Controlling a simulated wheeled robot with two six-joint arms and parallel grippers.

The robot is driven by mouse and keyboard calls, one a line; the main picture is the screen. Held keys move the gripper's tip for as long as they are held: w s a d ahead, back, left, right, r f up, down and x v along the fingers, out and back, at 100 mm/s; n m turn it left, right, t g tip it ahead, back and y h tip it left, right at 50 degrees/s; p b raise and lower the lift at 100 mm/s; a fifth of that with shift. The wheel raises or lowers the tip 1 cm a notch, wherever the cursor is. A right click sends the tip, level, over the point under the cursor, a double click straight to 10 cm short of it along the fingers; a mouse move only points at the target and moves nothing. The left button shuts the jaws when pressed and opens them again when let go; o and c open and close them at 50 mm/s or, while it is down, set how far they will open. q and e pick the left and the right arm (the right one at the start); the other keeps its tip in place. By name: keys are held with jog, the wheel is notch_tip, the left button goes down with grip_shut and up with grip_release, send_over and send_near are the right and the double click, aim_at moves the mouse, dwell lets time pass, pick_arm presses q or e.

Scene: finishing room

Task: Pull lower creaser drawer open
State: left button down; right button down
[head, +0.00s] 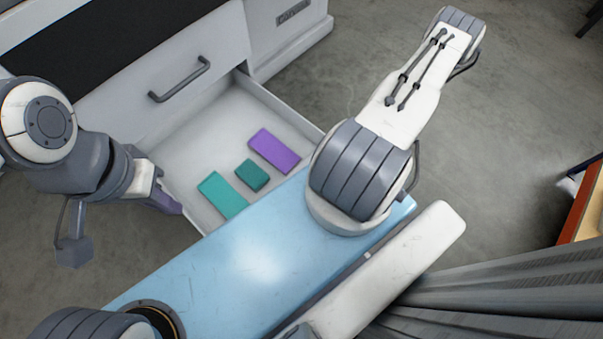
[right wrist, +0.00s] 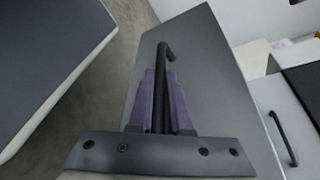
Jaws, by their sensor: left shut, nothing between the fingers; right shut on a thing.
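The lower creaser drawer (head: 207,138) stands pulled out from the white cabinet in the head view, its inside showing. In the right wrist view its grey front panel (right wrist: 213,75) carries a dark bar handle (right wrist: 165,50). My right gripper (right wrist: 160,85) is shut on this handle, a purple finger on each side. In the head view the right gripper and the drawer's front are hidden behind my own body and arm. My left gripper (head: 166,202) is shut and empty beside the drawer's left side.
A purple block (head: 274,151), a dark teal block (head: 252,176) and a lighter teal block (head: 222,195) lie in the drawer. Above it is a closed drawer with a bar handle (head: 180,80). Grey floor (head: 330,70) is clear to the right. An orange-edged item (head: 583,205) stands far right.

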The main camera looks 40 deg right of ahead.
pick_arm(q)
jog(key=shift+d+r, duration=0.15)
jog(key=shift+d, duration=0.25)
pick_arm(e)
jog(key=shift+s+d, duration=0.2)
jog(key=shift+s, duration=0.3)
jog(key=c, duration=0.9)
grip_release()
jog(key=shift+o, duration=0.2)
pick_arm(q)
jog(key=shift+r+p, duration=0.75)
jog(key=shift+p, duration=0.05)
pick_arm(e)
jog(key=v, duration=1)
jog(key=shift+d, duration=0.2)
jog(key=shift+r, duration=0.1)
